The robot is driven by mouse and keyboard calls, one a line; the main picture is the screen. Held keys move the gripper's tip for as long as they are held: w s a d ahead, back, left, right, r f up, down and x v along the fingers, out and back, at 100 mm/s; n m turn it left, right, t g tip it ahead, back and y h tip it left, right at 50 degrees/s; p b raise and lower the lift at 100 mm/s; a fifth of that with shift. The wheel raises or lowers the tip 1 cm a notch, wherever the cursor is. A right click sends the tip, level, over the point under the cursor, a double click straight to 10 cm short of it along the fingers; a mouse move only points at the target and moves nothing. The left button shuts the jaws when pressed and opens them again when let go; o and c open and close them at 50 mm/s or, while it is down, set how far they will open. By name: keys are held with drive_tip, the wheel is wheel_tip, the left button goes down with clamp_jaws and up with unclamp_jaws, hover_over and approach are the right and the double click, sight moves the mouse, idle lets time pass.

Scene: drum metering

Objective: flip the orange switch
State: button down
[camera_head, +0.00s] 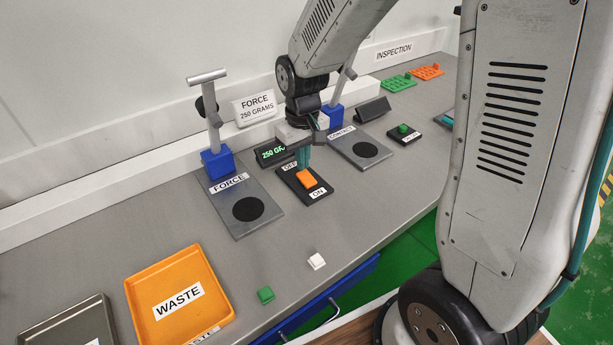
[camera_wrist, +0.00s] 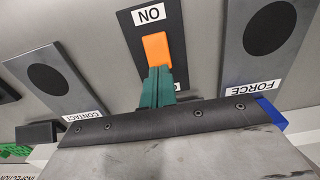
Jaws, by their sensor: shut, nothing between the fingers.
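The orange switch (camera_head: 306,179) sits on a black plate (camera_head: 318,193) on the bench, with an OFF label at its far end and an ON label at its near end. It also shows in the wrist view (camera_wrist: 156,48), where the ON label is at the top. My gripper (camera_head: 303,164) is shut and empty, with its green fingers pointing down at the OFF end of the switch. In the wrist view the fingertips (camera_wrist: 156,72) overlap the switch's lower edge. I cannot tell whether they touch it. The fingers hide most of the OFF label in the wrist view.
The FORCE station (camera_head: 237,186) with its blue-based post stands left of the switch, and the CONTACT station (camera_head: 352,138) stands right. A small display (camera_head: 270,153) is behind the switch.

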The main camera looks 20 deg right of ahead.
sight(309, 182)
drive_tip(key=shift+f, duration=1)
idle(0.9)
drive_tip(key=shift+r, duration=3.5)
drive_tip(key=s, duration=0.1)
drive_tip(key=s+g, duration=0.1)
drive_tip(key=s, duration=0.1)
drive_tip(key=shift+d+f, duration=0.15)
drive_tip(key=s+d+r+m+t, duration=0.1)
drive_tip(key=s+r, duration=0.4)
drive_tip(key=s, duration=0.5)
drive_tip(key=s+d+r+m+t, duration=0.1)
drive_tip(key=s+d+r, duration=0.1)
drive_tip(key=s+r, duration=0.4)
drive_tip(key=shift+s+r, duration=0.3)
drive_tip(key=shift+s, duration=2.2)
